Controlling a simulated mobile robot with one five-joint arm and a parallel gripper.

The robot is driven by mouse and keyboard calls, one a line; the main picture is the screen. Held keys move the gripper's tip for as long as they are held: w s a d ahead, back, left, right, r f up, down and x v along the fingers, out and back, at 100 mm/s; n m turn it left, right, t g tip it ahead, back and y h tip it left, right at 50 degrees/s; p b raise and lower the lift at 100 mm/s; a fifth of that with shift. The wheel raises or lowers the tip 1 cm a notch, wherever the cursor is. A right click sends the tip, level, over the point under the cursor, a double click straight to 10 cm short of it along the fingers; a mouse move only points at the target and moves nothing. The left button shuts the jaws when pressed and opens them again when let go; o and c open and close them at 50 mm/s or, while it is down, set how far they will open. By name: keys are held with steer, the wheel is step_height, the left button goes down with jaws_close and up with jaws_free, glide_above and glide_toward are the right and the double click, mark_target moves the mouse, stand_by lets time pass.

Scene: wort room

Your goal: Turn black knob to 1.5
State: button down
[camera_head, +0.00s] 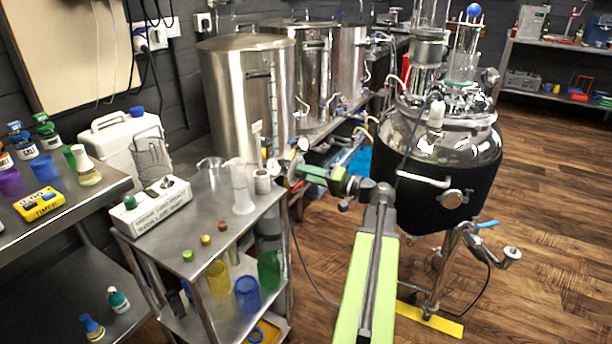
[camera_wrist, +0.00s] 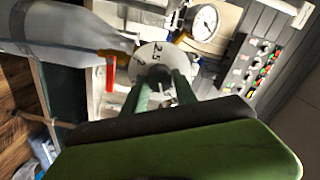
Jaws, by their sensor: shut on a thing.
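In the wrist view a round white dial (camera_wrist: 147,52) carries printed numbers; "2.5" and "2" are readable, the rest is hidden. My gripper (camera_wrist: 161,82) reaches the dial's centre, its two green fingers shut on the knob there. In the head view my gripper (camera_head: 305,172) is at the far end of my green arm, beside the steel tank's front fittings. The knob cannot be made out there.
A round gauge (camera_wrist: 205,23) is close to the dial, with a red part (camera_wrist: 110,77) on the other side. A panel of coloured buttons (camera_wrist: 253,68) lies at right. A steel cart (camera_head: 232,232) with glassware stands left of my arm; a black-jacketed vessel (camera_head: 440,180) stands right.

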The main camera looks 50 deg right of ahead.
steer(key=shift+f+m, duration=0.2)
steer(key=shift+m, duration=8.3)
steer(key=shift+b, duration=0.3)
steer(key=c, duration=1)
jaws_free()
steer(key=v, duration=1.7)
steer(key=shift+s, duration=0.25)
steer(key=shift+f, duration=0.1)
